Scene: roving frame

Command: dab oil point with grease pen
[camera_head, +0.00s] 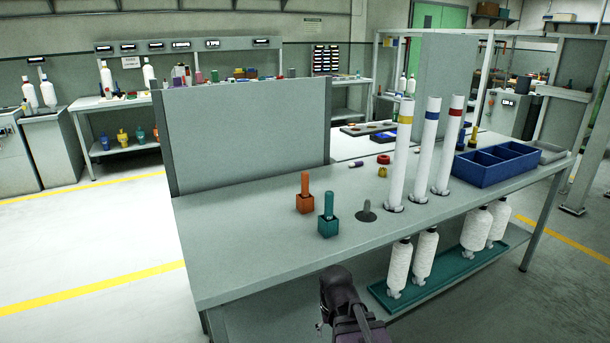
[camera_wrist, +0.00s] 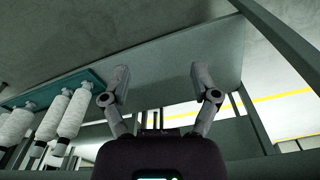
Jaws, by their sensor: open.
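An orange pen-like stick (camera_head: 305,184) stands upright in an orange square block on the table, and a teal one (camera_head: 328,205) stands in a teal block beside it. I cannot tell which is the grease pen. A small grey round fitting with a short post (camera_head: 366,213) is on the tabletop right of the teal block; whether it is the oil point is unclear. My gripper (camera_wrist: 161,80) is open and empty in the wrist view, fingers spread wide. In the head view my dark arm end is low at the table's front edge, apart from both sticks.
Three tall white tubes with yellow, blue and red bands (camera_head: 429,145) rise right of the fitting. A blue divided bin (camera_head: 497,164) stands farther right. A grey panel (camera_head: 246,135) stands behind; the left tabletop is clear.

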